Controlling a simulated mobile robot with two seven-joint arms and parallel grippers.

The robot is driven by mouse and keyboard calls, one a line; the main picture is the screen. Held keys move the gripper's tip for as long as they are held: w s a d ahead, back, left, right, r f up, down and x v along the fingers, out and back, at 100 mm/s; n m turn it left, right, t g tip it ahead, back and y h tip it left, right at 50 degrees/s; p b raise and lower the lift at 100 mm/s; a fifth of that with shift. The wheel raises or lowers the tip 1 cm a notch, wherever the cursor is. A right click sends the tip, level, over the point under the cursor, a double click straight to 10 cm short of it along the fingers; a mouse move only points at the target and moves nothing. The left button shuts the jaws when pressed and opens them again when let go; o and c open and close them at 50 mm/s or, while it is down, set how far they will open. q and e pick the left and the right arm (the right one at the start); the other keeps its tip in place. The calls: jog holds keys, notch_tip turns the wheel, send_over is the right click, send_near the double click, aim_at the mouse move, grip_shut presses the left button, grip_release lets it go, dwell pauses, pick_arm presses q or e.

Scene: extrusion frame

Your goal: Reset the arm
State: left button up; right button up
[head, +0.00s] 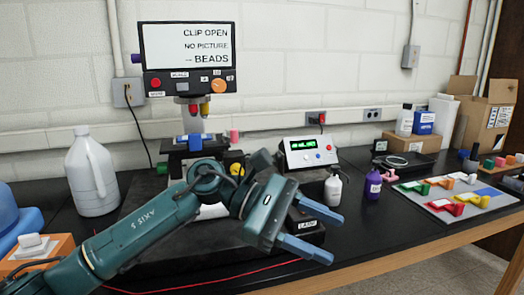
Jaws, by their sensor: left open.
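My left arm (150,222) comes in from the lower left, a teal jointed arm stretched over the front of the black bench. My left gripper (318,232) is at its end, with two blue fingers spread apart and pointing right and slightly down. The gripper hangs near the front edge of the bench, in front of a small black box. My right gripper does not show in this view.
A microscope-like device with a screen (188,45) stands behind the arm. A white jug (92,172) is left. A meter (309,152), a white bottle (333,188) and a purple bottle (373,184) stand beyond the gripper. A grey tray (437,211) with coloured clips is right.

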pick_arm(q)
jog(key=w+a+f+m+t, duration=0.1)
jog(key=a+f+m+t, duration=0.35)
jog(key=m+t, duration=0.4)
jog(key=w+a+f+m+t+y+p, duration=0.1)
jog(key=a+f+m+t, duration=0.35)
jog(key=m, duration=0.65)
jog(key=w+a+f+m+t, duration=0.1)
jog(key=a+f+m+t, duration=0.1)
jog(key=f+m+t, duration=0.6)
jog(key=s+a+f+n+g+y, duration=0.2)
jog(key=s+a+f+n+y, duration=0.2)
jog(key=s+a+f+n, duration=0.2)
jog(key=s+a+f+n+g+y+p, duration=0.1)
jog(key=s+a+f+n+g+y, duration=0.2)
jog(key=s+f+n, duration=0.6)
notch_tip(320, 180, down, 4)
jog(key=s+a+y, duration=0.1)
jog(key=a+y, duration=0.1)
jog(key=a, duration=0.1)
jog(key=shift+f+y, duration=0.2)
jog(key=shift+y, duration=0.1)
